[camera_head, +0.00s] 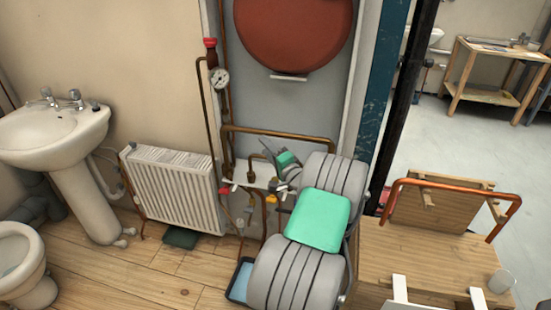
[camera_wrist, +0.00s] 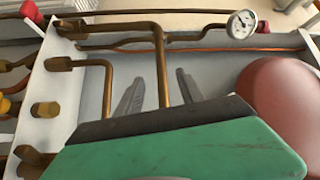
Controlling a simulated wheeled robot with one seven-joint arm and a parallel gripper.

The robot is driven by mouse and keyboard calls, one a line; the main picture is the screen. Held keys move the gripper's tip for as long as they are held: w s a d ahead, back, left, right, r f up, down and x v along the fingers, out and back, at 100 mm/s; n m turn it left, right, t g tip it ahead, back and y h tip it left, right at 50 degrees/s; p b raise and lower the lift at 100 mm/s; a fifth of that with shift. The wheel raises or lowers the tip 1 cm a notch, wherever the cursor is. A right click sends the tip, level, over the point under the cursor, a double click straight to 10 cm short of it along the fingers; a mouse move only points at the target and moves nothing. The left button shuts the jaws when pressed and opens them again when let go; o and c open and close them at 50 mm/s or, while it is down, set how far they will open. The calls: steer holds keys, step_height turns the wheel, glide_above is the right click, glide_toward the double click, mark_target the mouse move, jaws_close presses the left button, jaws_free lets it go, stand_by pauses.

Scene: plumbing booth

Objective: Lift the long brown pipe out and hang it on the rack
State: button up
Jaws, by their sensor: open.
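The long brown pipe (camera_head: 285,133) stands in the booth, its top run level across the grey back panel, bent down at both ends. In the wrist view the same pipe (camera_wrist: 161,70) runs between my two fingers. My gripper (camera_head: 266,147) is open, its fingers pointing at the top run from the front. In the wrist view my gripper (camera_wrist: 156,84) has one finger on each side of the pipe, with a gap showing on both sides. The right end of the pipe is hidden behind my arm. The wooden rack (camera_head: 443,206) stands at right with an orange copper pipe (camera_head: 455,190) on it.
A pressure gauge (camera_head: 219,78) and a thin upright pipe stand left of the brown pipe. A red vessel (camera_head: 293,32) hangs above. A shorter bent pipe (camera_wrist: 88,63) is close by in the wrist view. A clear cup (camera_head: 501,281) stands on the wooden bench (camera_head: 430,255).

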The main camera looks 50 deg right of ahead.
mark_target(273, 136)
steer(key=s+d+m+h, duration=0.2)
steer(key=s+d, duration=0.1)
steer(key=x, duration=0.7)
steer(key=shift+d+p, duration=0.35)
steer(key=shift+p, duration=0.05)
jaws_close()
stand_by(0.6)
